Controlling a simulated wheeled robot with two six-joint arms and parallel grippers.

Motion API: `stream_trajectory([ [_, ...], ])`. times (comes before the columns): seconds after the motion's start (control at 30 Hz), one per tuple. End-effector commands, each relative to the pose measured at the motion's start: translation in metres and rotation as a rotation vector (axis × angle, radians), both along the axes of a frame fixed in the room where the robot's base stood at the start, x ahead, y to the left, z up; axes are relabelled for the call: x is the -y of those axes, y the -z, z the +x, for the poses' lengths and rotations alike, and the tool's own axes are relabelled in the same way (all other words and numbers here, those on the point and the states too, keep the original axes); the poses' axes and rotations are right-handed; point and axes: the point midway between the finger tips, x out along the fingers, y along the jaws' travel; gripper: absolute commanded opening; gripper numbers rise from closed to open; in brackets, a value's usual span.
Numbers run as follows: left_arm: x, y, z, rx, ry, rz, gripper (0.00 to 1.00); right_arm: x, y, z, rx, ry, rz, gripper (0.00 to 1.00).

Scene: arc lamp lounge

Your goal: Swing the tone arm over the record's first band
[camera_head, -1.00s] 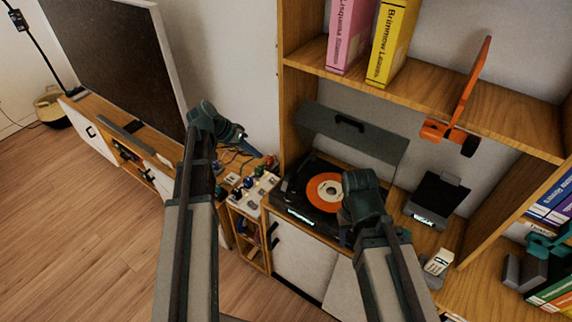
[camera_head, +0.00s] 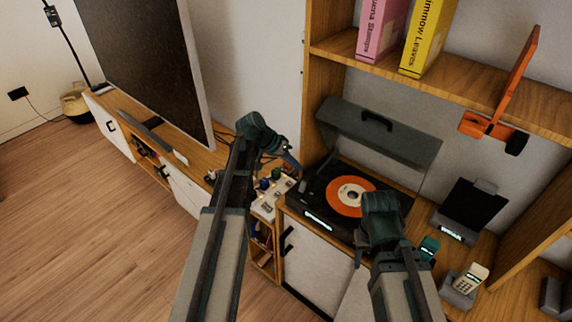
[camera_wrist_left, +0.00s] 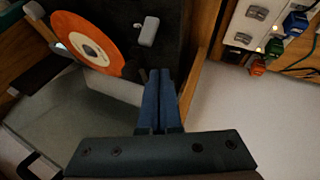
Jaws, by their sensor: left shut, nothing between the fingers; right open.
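The record player (camera_head: 322,222) is a black box on the cabinet with its grey lid raised. An orange record (camera_head: 341,208) with a white label lies on it; it also shows in the left wrist view (camera_wrist_left: 70,27). A small grey block beside the record in the left wrist view (camera_wrist_left: 148,32) may be part of the tone arm; I cannot tell. My left gripper (camera_head: 291,164) is just left of the player. Its blue fingers (camera_wrist_left: 160,98) are shut with nothing between them, apart from the record. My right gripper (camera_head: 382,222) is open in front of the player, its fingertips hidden.
A panel with coloured plugs (camera_head: 268,203) stands left of the player. A black device on a stand (camera_head: 470,207) and a white handset (camera_head: 471,278) are to the right. A shelf with pink (camera_head: 382,30) and yellow (camera_head: 428,38) volumes hangs above.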

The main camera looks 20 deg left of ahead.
Motion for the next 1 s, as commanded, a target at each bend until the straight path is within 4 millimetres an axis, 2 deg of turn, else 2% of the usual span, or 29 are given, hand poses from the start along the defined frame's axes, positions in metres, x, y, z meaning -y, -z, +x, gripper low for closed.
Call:
stream_trajectory([
  [0.03, 0.008, -0.001, -0.003, 0.000, 0.002, 0.000, 0.00, 0.000, -0.001, 0.000, 0.000, 0.000, 0.000, 0.50],
  [0.23, 0.022, -0.001, -0.004, 0.001, 0.001, 0.000, 0.00, 0.000, -0.001, 0.000, 0.000, 0.000, 0.000, 0.50],
  [0.67, 0.025, -0.001, -0.005, 0.000, -0.005, 0.001, 0.00, 0.000, -0.001, 0.000, 0.000, 0.000, 0.000, 0.50],
  [0.77, 0.034, -0.001, -0.012, -0.001, -0.051, 0.003, 0.00, 0.000, -0.001, 0.000, 0.000, 0.000, 0.000, 0.50],
  [1.0, 0.075, -0.001, -0.024, 0.001, -0.221, 0.001, 0.00, 0.000, -0.001, 0.000, 0.000, 0.000, 0.000, 0.50],
])
